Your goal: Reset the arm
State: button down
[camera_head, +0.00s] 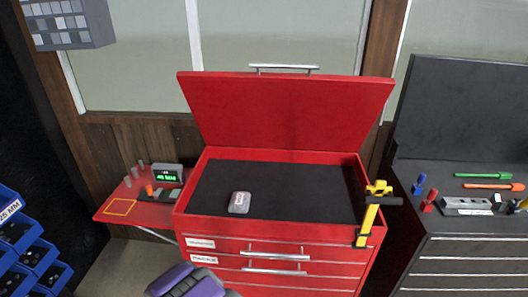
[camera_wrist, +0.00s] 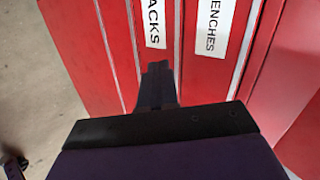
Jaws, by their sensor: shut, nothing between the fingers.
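My gripper (camera_wrist: 158,72) shows in the wrist view with its dark fingers together and nothing between them. It is in front of the red drawer fronts of the tool cart (camera_wrist: 85,45), whose labels read "...ACKS" and "...ENCHES". I cannot tell if the fingertips touch the cart. In the head view, a purple and black part of my arm (camera_head: 190,283) shows at the bottom, in front of the cart's drawers. The gripper's fingers are not visible there. The red cart (camera_head: 290,229) has its lid (camera_head: 285,110) raised.
A small grey case (camera_head: 239,202) lies on the cart's black top. A yellow tool (camera_head: 370,212) hangs at the cart's right front corner. A red side shelf (camera_head: 150,211) with a green display (camera_head: 167,174) is left. Blue bins (camera_head: 20,235) stand far left, a dark workbench (camera_head: 465,225) right.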

jog(key=d+r+n+g+y, duration=0.1)
jog(key=d+r+n+g, duration=0.1)
jog(key=r, duration=0.5)
jog(key=d+r+n+g+y, duration=0.1)
jog(key=d+r+n+g, duration=0.15)
jog(key=r, duration=0.45)
jog(key=s+d+r+n+g, duration=0.2)
jog(key=s+d+r+n, duration=0.3)
jog(key=s+d+r, duration=0.4)
jog(key=s+d+r+n+g, duration=0.2)
jog(key=s+d+r, duration=0.2)
jog(key=s+d, duration=0.3)
jog(key=s+d+r+n+g+h, duration=0.1)
jog(key=s+d+r+n+g, duration=0.1)
jog(key=s+d, duration=0.6)
jog(key=s+d+r+n+g+h, duration=0.1)
jog(key=s+d+r, duration=0.5)
jog(key=s, duration=1)
jog(key=shift+d+r+n+g, duration=0.35)
jog(key=shift+d+n+g, duration=0.5)
jog(key=shift+d+n, duration=0.25)
